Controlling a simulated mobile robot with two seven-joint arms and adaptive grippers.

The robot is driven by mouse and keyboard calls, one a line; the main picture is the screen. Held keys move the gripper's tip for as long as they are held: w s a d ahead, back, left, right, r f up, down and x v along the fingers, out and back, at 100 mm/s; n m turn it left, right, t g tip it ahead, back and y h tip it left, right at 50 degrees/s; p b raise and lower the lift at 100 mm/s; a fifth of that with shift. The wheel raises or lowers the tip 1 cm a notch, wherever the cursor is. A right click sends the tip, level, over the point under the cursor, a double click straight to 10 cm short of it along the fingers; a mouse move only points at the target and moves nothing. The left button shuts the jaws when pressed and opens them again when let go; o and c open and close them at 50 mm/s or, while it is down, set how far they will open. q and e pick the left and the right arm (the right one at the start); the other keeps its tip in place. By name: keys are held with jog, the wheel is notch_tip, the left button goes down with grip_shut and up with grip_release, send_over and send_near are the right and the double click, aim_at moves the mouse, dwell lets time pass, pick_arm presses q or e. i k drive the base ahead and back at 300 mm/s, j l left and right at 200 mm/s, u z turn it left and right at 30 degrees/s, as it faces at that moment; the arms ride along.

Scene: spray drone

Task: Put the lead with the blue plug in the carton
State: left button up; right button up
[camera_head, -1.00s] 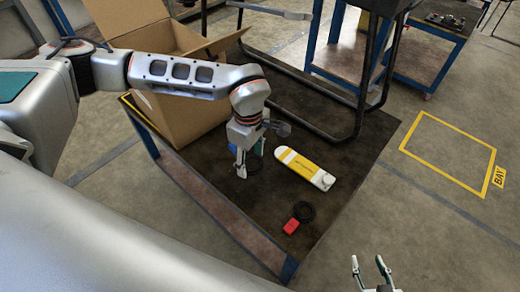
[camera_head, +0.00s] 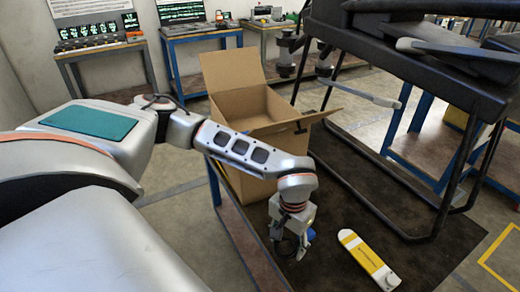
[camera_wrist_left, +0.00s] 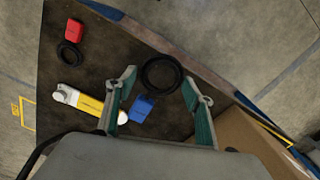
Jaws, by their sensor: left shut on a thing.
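The lead with the blue plug is a black coil (camera_wrist_left: 161,73) with a blue plug (camera_wrist_left: 141,108), seen in the left wrist view between my fingers. In the head view, the blue plug (camera_head: 311,233) shows beside my left gripper (camera_head: 289,246), and the coil is mostly hidden. My left gripper is shut on the coil, fingers pointing down; its height above the dark table top is hard to tell. The carton (camera_head: 252,105) stands open behind it, flaps spread. It also shows in the left wrist view (camera_wrist_left: 250,138). My right gripper is out of view.
A yellow and white bottle (camera_head: 366,258) lies on the dark table top (camera_head: 345,200) right of my left gripper. A lead with a red plug (camera_wrist_left: 74,31) lies farther off in the left wrist view. A black tubular frame (camera_head: 455,165) stands at the right.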

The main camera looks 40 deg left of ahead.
aim_at(239, 126)
jog(key=k+j, duration=0.2)
jog(key=j, duration=0.15)
jog(key=k+j+z, duration=0.1)
jog(key=j, duration=0.2)
jog(key=k+j, duration=0.1)
jog(key=j, duration=0.3)
jog(key=k+j+z, duration=0.15)
jog(key=j, duration=0.25)
jog(key=j+z, duration=0.1)
jog(key=j, duration=0.5)
jog(key=k+j, duration=0.1)
jog(key=j, duration=0.55)
jog(key=j+z, duration=0.15)
jog(key=j, duration=0.45)
jog(key=k+j+z, duration=0.1)
jog(key=j, duration=0.5)
